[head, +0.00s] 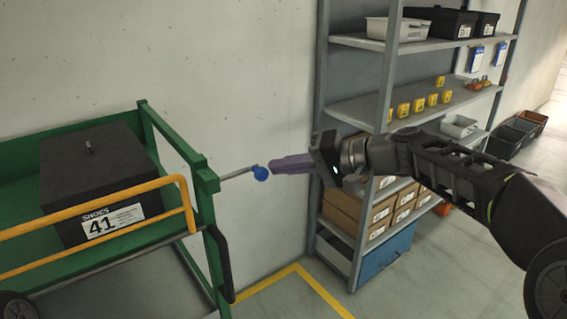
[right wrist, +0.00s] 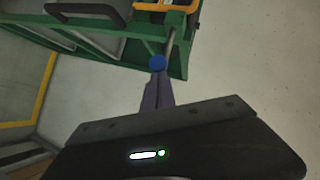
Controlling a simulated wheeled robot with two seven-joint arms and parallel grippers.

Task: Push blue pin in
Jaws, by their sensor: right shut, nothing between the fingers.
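The blue pin (head: 261,173) is a round blue knob at the end of a grey rod. The rod sticks out to the right from the corner post of a green cart (head: 207,187). My right gripper (head: 272,168) is shut and empty, with its purple fingers pointing left. Its fingertips are right at the knob; I cannot tell if they touch. In the right wrist view the blue knob (right wrist: 157,63) sits just beyond the tips of the shut fingers (right wrist: 158,75). My left gripper is not in view.
A dark box (head: 100,170) labelled SHOES 41 sits on the cart behind a yellow rail (head: 95,208). A grey shelf rack (head: 350,42) with bins and cartons stands behind my right arm. A plain wall is behind the pin. The floor in front is clear.

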